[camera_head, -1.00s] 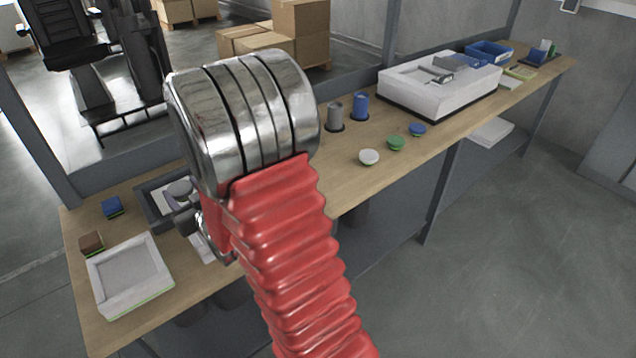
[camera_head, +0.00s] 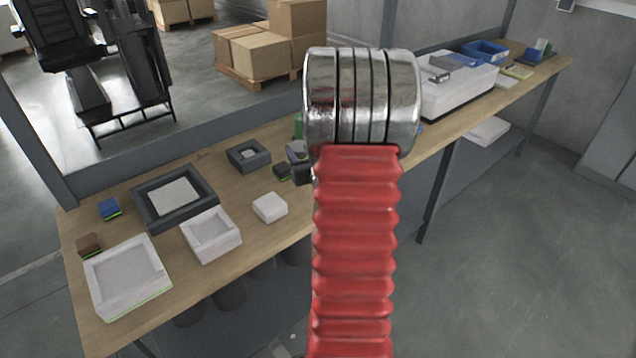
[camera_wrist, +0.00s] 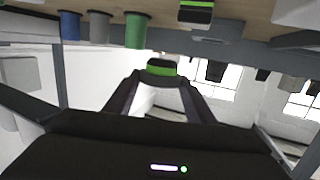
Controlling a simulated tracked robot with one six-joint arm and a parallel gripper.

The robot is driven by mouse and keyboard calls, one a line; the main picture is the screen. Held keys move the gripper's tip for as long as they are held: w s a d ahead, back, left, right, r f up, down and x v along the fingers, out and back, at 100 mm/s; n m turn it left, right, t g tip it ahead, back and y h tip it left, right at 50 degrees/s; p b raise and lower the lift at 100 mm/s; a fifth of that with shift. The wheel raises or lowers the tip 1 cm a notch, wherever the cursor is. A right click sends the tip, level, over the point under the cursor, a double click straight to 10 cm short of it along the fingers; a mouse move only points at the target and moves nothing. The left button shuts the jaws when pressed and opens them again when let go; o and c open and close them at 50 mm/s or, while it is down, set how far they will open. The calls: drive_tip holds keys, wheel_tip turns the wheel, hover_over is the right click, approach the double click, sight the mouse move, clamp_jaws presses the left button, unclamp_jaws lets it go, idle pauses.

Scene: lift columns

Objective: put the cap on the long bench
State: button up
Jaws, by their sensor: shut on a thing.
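The long bench (camera_head: 236,193) runs diagonally across the head view, with a light wooden top. In the wrist view it appears upside down along the top. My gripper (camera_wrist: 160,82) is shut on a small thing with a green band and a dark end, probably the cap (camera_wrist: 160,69). The held thing is apart from the bench in the wrist view. In the head view my red arm with its silver joint hides most of the gripper. A greyish rounded piece shows at the arm's left edge, partly covered.
On the bench stand white trays (camera_head: 128,279) (camera_head: 211,238), a dark tray (camera_head: 203,211), a small dark box (camera_head: 262,160) and a white block (camera_head: 270,208). The wrist view shows blue (camera_wrist: 70,25), grey (camera_wrist: 100,27) and green (camera_wrist: 137,30) cylinders. Bare wood lies between the trays.

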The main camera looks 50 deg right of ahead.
drive_tip(key=shift+m+g+h, duration=0.3)
drive_tip(key=shift+g, duration=0.1)
drive_tip(key=s+d, duration=0.4)
drive_tip(key=shift+d, duration=0.1)
drive_tip(key=shift+f, duration=0.1)
drive_tip(key=shift+f, duration=2.8)
drive_tip(key=shift+f, duration=2.1)
drive_tip(key=o, duration=1.3)
